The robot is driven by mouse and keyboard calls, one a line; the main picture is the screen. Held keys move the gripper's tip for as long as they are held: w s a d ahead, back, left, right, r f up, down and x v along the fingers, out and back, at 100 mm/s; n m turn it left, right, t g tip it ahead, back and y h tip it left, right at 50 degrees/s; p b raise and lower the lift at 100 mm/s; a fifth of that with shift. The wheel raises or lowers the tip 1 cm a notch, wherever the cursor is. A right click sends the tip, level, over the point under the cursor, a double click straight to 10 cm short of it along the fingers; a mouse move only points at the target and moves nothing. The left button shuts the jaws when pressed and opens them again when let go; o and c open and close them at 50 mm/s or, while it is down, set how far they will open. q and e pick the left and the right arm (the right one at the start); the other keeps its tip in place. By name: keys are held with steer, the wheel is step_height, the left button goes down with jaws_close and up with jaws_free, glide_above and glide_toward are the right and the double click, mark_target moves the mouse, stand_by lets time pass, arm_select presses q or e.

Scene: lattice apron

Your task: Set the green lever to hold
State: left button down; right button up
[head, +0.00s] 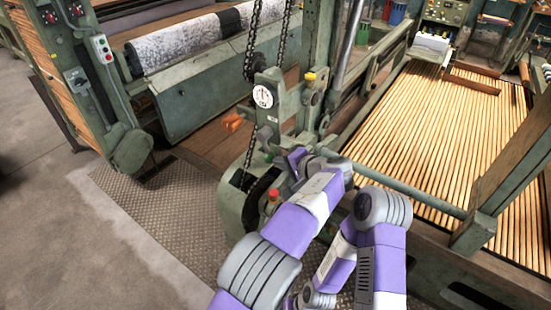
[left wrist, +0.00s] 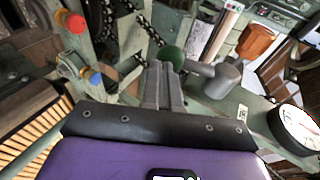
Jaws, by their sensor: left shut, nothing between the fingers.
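The green ball knob of the lever (left wrist: 173,56) shows in the left wrist view, just beyond my fingertips, with a grey metal hub (left wrist: 223,80) to its right. My left gripper (left wrist: 159,68) is shut and empty, its fingertips close to the knob; I cannot tell whether they touch. In the head view my left gripper (head: 292,160) is at the green machine post below the dial (head: 263,96), and the green knob is not clear there. I see no readable hold mark, so the lever's setting cannot be told. My right gripper is not in view.
An orange handle (head: 233,122) sticks out left of the post; it also shows in the left wrist view (left wrist: 256,40). Chains (head: 252,60) hang beside the post. Red (left wrist: 74,22) and blue (left wrist: 95,79) knobs are left of my fingers. A slatted bed (head: 430,130) lies right.

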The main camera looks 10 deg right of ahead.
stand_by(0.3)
arm_select(q)
step_height(320, 180, up, 10)
steer(key=p, duration=0.4)
